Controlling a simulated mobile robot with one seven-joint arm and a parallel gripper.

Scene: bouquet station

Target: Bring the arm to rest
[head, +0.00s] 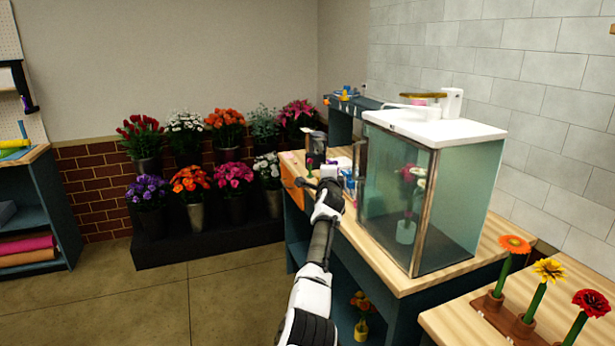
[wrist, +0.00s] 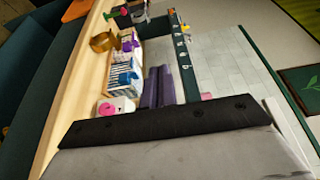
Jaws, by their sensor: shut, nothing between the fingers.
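My arm reaches up from the bottom middle of the head view, over the left edge of the wooden-topped workbench (head: 395,273). Its far end is by the small items at the back left of that bench, beside the glass cabinet. In the wrist view, the dark fingers of my gripper (wrist: 158,72) are together and empty, beyond the black bar of the gripper body. They appear over or in front of the bench things; I cannot tell whether they touch anything. In the head view the fingertips are small and hard to make out.
A glass cabinet (head: 398,195) with a white top and flowers inside stands right of my arm. Three potted flowers stand in a wooden holder (head: 497,310) at the lower right. Flower buckets fill a dark stepped stand (head: 205,243) at the back. The floor (head: 160,305) at left is clear.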

